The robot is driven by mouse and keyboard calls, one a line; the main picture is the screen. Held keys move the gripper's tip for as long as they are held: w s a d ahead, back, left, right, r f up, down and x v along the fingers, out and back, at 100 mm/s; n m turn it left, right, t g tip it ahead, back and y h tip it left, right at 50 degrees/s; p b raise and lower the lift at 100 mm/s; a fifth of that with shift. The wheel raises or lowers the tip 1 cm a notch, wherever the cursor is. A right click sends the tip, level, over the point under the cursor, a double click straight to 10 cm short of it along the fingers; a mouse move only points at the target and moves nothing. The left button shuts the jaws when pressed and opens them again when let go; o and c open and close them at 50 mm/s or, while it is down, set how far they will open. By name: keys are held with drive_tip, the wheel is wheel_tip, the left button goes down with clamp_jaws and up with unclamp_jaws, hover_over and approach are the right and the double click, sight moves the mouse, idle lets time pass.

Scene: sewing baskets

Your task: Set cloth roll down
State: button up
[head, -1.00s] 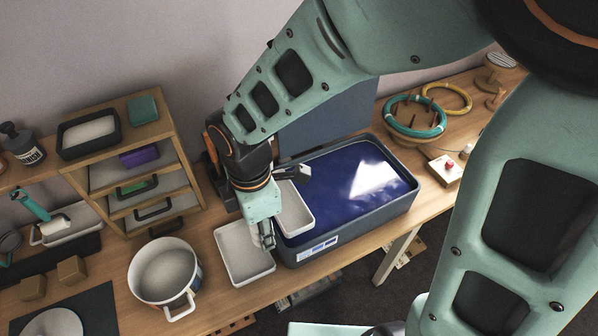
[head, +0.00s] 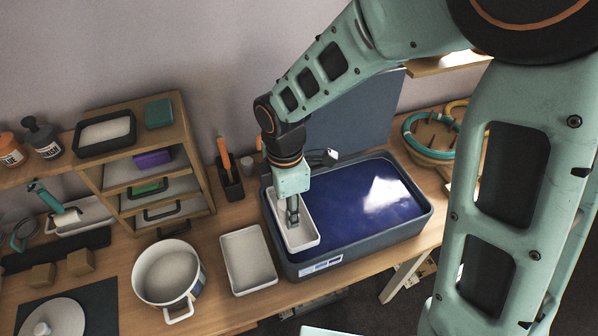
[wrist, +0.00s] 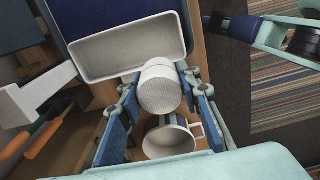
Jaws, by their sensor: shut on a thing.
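My gripper (head: 293,218) points down over the white tray (head: 315,237) at the left end of the blue basin (head: 425,221) in the head view. In the wrist view my gripper (wrist: 160,82) is shut on a white, ribbed cylinder, the cloth roll (wrist: 160,94), held between its blue fingers. The roll is mostly hidden behind the fingers in the head view. I cannot tell whether it touches the tray.
A second white tray (head: 265,287) stands on the bench left of the basin, with a white pot (head: 145,285) beside it. A wooden drawer unit (head: 188,135) stands behind. A dark panel (head: 352,120) rises behind the basin.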

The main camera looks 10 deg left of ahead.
drive_tip(key=w+f+b, duration=0.1)
drive_tip(key=w+f, duration=0.1)
drive_tip(key=w+f+b, duration=0.1)
drive_tip(key=f, duration=0.1)
drive_tip(key=w+f+b, duration=0.1)
drive_tip(key=w+f, duration=0.1)
drive_tip(key=shift+w+a, duration=0.3)
drive_tip(key=shift+w+f+b, duration=0.2)
drive_tip(key=shift+f+b, duration=1.3)
drive_tip(key=shift+f, duration=0.25)
drive_tip(key=shift+f, duration=0.2)
drive_tip(key=o, duration=1.1)
drive_tip(key=shift+o, duration=0.2)
drive_tip(key=shift+r, duration=0.1)
wheel_tip(320, 180, up, 12)
drive_tip(key=shift+r, duration=0.15)
